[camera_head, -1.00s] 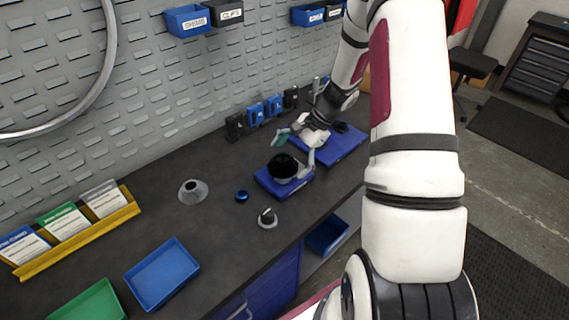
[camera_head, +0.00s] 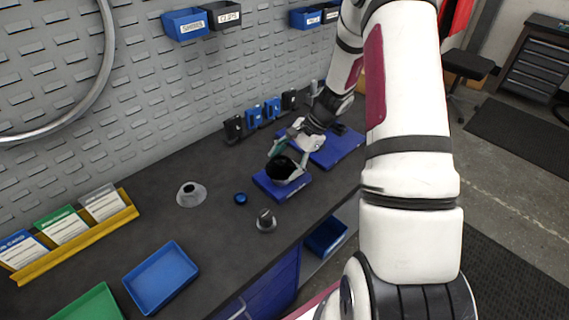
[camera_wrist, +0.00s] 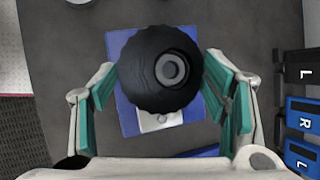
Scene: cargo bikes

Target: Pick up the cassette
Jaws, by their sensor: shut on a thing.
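The cassette (camera_head: 279,170) is a black round part with a toothed edge, at the blue pad (camera_head: 262,184) on the workbench. In the wrist view the cassette (camera_wrist: 150,88) fills the middle, with a grey ringed hub facing the camera. My gripper (camera_head: 287,164) comes down from above, its fingers on opposite sides of the cassette. In the wrist view the teal finger pads of my gripper (camera_wrist: 160,82) are shut on its edge. I cannot tell whether the cassette touches the pad. A small pale part (camera_wrist: 155,121) shows on the pad just below the cassette.
A larger blue mat (camera_head: 338,148) lies behind, with small labelled blocks (camera_head: 254,117) along the wall. A grey cone (camera_head: 191,194), a blue ring (camera_head: 240,198) and a dark knob-like part (camera_head: 266,221) stand left of the pad. A blue tray (camera_head: 160,276) lies front left.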

